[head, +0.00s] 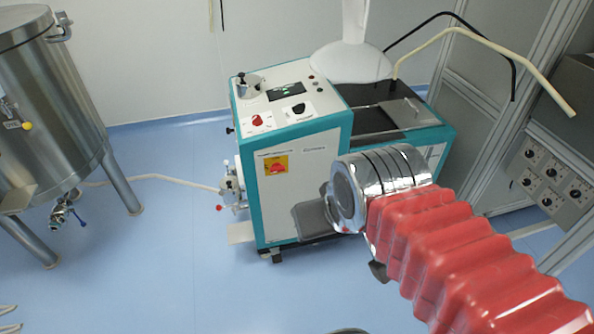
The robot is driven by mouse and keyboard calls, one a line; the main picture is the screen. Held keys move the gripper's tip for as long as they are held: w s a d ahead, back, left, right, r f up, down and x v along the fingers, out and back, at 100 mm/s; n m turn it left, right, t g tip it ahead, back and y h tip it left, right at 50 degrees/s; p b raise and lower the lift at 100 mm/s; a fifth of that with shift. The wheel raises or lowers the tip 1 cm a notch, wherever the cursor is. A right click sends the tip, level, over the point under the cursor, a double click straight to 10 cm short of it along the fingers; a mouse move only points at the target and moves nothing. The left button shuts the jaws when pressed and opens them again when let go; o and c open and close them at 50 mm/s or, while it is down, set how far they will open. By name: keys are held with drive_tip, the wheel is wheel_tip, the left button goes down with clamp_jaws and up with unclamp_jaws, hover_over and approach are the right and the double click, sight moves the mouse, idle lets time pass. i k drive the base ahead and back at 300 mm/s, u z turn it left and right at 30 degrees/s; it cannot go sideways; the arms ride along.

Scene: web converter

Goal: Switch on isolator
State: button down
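The isolator appears to be the red switch on a yellow plate (277,165), on the upper front of the teal and white machine (297,193). It is in full view, but too small to tell which way its handle is turned. My arm, with red bellows and a chrome collar, comes in from the lower right. A dark grey flat piece (313,219) shows just past the collar, low in front of the machine. It may be part of my gripper, below and right of the isolator. I cannot make out fingers or anything held.
A red knob (257,120) and a lit display (287,90) are on the machine's top panel. A steel tank (45,105) stands at left, its hose running to the machine. Blue floor (160,250) is clear between tank and machine.

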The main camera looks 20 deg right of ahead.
sight(277, 167)
drive_tip(key=z, duration=0.05)
drive_tip(key=i, duration=1)
drive_tip(key=z, duration=0.05)
drive_tip(key=k, duration=1.3)
drive_tip(key=u, duration=0.5)
drive_tip(key=i, duration=0.85)
drive_tip(key=u, duration=0.25)
